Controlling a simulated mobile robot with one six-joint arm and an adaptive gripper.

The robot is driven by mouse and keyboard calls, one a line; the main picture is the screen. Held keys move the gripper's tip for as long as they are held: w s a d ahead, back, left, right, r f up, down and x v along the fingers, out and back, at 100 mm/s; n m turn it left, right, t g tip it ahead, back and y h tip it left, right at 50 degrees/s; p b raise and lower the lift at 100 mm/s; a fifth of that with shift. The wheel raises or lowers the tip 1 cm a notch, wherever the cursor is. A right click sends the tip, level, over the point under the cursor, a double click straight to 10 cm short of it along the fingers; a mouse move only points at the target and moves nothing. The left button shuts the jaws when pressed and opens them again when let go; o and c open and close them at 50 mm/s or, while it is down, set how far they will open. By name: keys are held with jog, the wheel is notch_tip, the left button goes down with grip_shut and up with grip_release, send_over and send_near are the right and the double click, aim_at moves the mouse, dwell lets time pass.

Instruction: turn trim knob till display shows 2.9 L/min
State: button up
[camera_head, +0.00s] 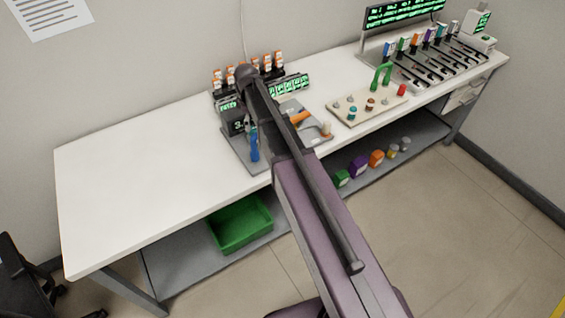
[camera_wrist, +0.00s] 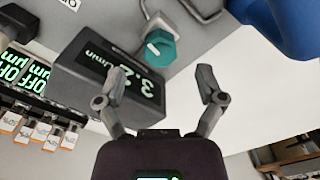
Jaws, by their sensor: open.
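The trim knob (camera_wrist: 161,46) is teal with a white pointer mark and sits at the top centre of the wrist view, beside the dark display box (camera_wrist: 95,75). The display box shows green digits upside down to this camera; they seem to read 3.2, with L/min beside them. In the head view the display box (camera_head: 236,122) stands on the bench, only partly readable. My gripper (camera_wrist: 161,78) is open and empty, its fingers apart, with the knob ahead between them and not touched. In the head view my arm hides the gripper and this knob.
A blue object (camera_wrist: 285,25) is close to the right finger's side; it stands upright at the bench unit's front (camera_head: 254,144). Orange-capped vials (camera_wrist: 40,130) line the left. A panel with knobs (camera_head: 368,103) lies to the right. The bench's left half (camera_head: 130,170) is clear.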

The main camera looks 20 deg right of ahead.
jog(key=shift+r+p, duration=4.85)
jog(key=shift+r, duration=0.3)
jog(key=s+d+f+m+b, duration=0.2)
jog(key=s+f+m+b, duration=0.3)
jog(key=s, duration=0.6)
jog(key=s+d+f+m+b, duration=0.3)
jog(key=s+f+m+b, duration=0.3)
jog(key=s, duration=0.5)
jog(key=shift+s+m, duration=0.3)
jog(key=shift+m, duration=0.3)
notch_tip(320, 180, up, 11)
jog(key=n+p, duration=0.3)
jog(key=p, duration=0.8)
send_over(252, 128)
jog(key=shift+a+f, duration=0.1)
jog(key=shift+f+b, duration=0.15)
jog(key=shift+b, duration=0.15)
